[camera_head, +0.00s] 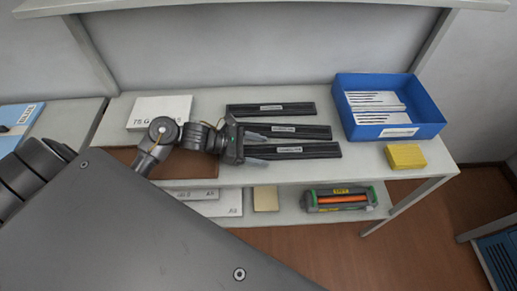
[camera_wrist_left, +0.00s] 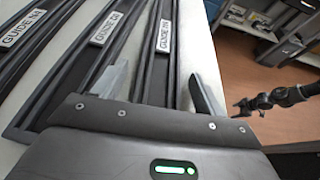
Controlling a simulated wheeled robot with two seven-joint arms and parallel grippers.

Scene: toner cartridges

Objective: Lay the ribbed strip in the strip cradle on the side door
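Three dark strips with white labels lie side by side on the table top: a far one (camera_head: 295,109), a middle one (camera_head: 315,131) and a near one (camera_head: 322,150). In the left wrist view the labels begin with "GUIDE" and the nearest strip (camera_wrist_left: 158,75) runs between my fingers. My left gripper (camera_head: 258,148) is open over the left end of the near strip, with one finger on each side and nothing held. A dark jointed arm with a small claw, apparently my right gripper (camera_wrist_left: 243,108), shows at the right of the left wrist view. I cannot make out the side door or strip cradle.
A blue bin (camera_head: 430,121) with white packs stands at the table's right, a yellow block (camera_head: 405,156) before it. A white box (camera_head: 158,110) lies at the left. A toner cartridge (camera_head: 325,200) and a tan block (camera_head: 266,199) sit on the lower shelf (camera_head: 285,217).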

